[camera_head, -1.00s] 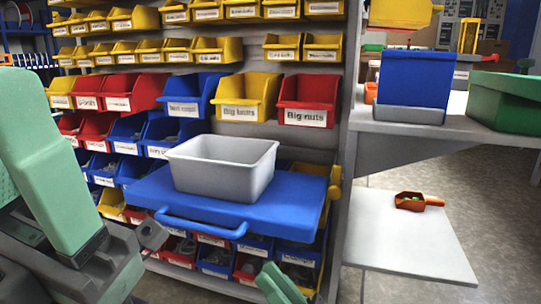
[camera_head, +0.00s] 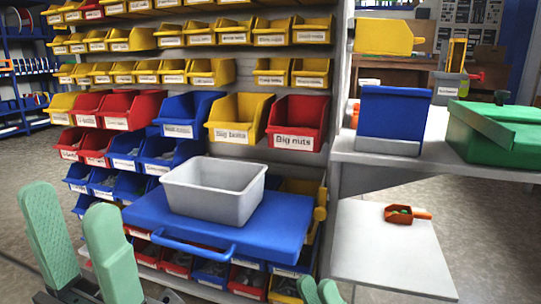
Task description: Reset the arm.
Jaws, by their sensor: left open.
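My left gripper (camera_head: 74,205) is at the lower left of the head view. Its two green fingers point up and stand well apart, with nothing between them. Neither gripper is seen touching any of the bins or the cart.
A grey bin (camera_head: 213,190) sits on a blue cart (camera_head: 275,228) before a rack of yellow, red and blue bins. At right, a grey table (camera_head: 385,160) bears a blue bin (camera_head: 390,115) and green box (camera_head: 480,140). An orange scoop (camera_head: 400,214) lies on a lower white panel (camera_head: 365,250).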

